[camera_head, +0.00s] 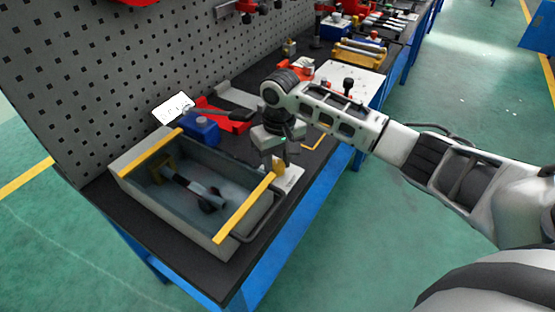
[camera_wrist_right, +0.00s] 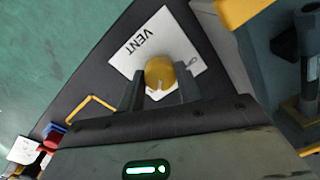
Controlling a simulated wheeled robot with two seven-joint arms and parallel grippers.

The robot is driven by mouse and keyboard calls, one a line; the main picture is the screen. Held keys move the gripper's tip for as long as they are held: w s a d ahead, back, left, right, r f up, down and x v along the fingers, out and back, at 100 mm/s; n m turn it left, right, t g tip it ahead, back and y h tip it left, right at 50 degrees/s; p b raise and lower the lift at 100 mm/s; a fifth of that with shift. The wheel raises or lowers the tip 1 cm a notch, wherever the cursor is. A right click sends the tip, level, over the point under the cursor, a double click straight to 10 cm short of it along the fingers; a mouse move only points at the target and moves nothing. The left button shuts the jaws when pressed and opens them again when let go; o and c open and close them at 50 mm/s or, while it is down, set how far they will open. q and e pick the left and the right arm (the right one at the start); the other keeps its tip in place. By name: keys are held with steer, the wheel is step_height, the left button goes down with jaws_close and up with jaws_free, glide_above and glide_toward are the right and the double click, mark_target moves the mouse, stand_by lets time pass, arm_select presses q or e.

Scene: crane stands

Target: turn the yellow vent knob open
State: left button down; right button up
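The yellow vent knob (camera_wrist_right: 160,73) is round and sits on a white plate (camera_wrist_right: 150,45) marked "VENT" in the right wrist view. The knob shows small and partly covered in the head view (camera_head: 278,166), with its white plate (camera_head: 291,177) beside the grey crate. My right gripper (camera_wrist_right: 160,76) points down over the knob. Its two fingers are apart, one on each side of the knob, with narrow gaps visible. I cannot tell how deep the fingertips reach around it. In the head view my right gripper (camera_head: 279,158) hides part of the plate. My left gripper is not in view.
A grey crate (camera_head: 184,229) with yellow-edged rims stands beside the plate, holding a dark tool. A blue container (camera_head: 200,129) and a red item (camera_head: 226,121) lie behind it. A perforated panel (camera_head: 120,75) rises along the bench's left side. Green floor lies right of the bench.

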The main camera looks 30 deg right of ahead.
steer(key=c, duration=0.4)
steer(key=n, duration=0.6)
steer(key=shift+w+r, duration=0.1)
steer(key=n, duration=0.5)
steer(key=shift+n, duration=2)
steer(key=o, duration=1)
